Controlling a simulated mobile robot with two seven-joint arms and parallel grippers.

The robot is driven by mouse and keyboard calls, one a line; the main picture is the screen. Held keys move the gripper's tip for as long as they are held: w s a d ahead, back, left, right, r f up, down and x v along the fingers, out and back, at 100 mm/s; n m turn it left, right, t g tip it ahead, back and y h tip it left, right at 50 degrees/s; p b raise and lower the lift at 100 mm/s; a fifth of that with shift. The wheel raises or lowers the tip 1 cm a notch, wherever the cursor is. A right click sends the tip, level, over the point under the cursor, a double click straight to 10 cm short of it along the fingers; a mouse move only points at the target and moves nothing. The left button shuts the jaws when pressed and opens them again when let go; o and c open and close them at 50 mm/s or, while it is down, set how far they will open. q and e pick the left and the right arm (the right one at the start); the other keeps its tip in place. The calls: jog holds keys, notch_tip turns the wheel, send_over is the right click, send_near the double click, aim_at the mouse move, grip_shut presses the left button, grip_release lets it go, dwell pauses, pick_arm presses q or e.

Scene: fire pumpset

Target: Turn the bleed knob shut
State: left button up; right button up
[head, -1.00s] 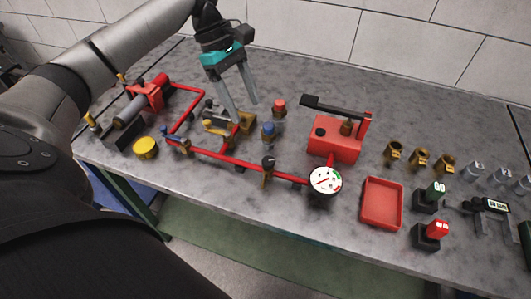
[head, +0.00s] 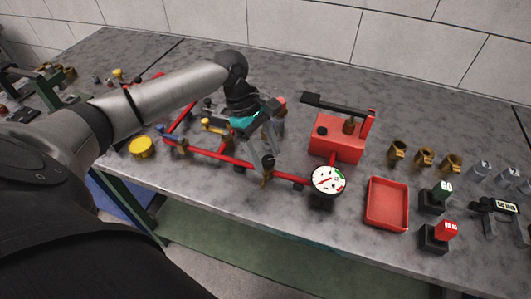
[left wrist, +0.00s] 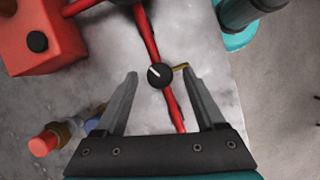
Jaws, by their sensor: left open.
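The bleed knob, a small black round knob (head: 268,162), stands on the red pipe (head: 235,160) left of the pressure gauge. In the left wrist view the knob (left wrist: 160,75) shows a white pointer line on its top. My left gripper (head: 274,146) is over the pipe, close to the knob. In the left wrist view its two fingers are apart, with the knob in the gap near the fingertips (left wrist: 160,73). I cannot tell whether either finger touches it. My right gripper is not in view.
The white gauge (head: 327,179) and red tank (head: 337,140) stand right of the knob. A red tray (head: 387,204) and red and green switches lie farther right. A yellow cap (head: 140,147) is at left.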

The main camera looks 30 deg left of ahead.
pick_arm(q)
grip_shut()
dwell(0.6)
